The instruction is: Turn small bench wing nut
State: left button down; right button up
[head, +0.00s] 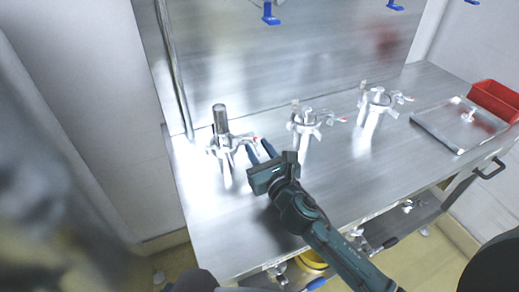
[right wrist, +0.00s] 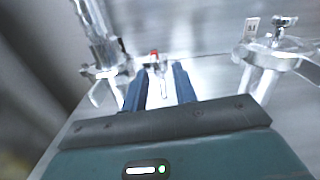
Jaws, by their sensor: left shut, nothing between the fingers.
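Three metal clamp fittings stand in a row on the bench. The left clamp (head: 222,145) has a tall cylinder on top and an arm with a red tip (head: 256,139) pointing right. My right gripper (head: 260,153) is beside this clamp, with its two blue fingers pointing at the red-tipped end. In the right wrist view the fingers (right wrist: 160,82) are apart, and a small metal wing-like part with a red tip (right wrist: 154,62) shows between them. I cannot tell whether they touch it. My left gripper cannot be made out; a blurred grey shape fills the left edge of the head view.
The middle clamp (head: 305,122) and the right clamp (head: 374,102) have similar red-tipped arms. A metal tray (head: 452,137) and a red bin (head: 497,98) are at the right. The steel bench top (head: 240,235) is clear in front. A steel panel (head: 290,50) stands behind.

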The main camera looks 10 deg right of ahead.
jog(key=shift+c, duration=0.3)
grip_shut()
jog(key=shift+m, duration=0.3)
jog(key=m, duration=0.7)
jog(key=shift+p, duration=0.3)
jog(key=m, duration=0.6)
jog(key=shift+m, duration=0.3)
pick_arm(q)
jog(key=shift+s+a+r+p, duration=0.1)
jog(key=shift+a+r+p, duration=0.1)
jog(key=shift+a+p, duration=0.15)
pick_arm(e)
jog(key=shift+m, duration=2.2)
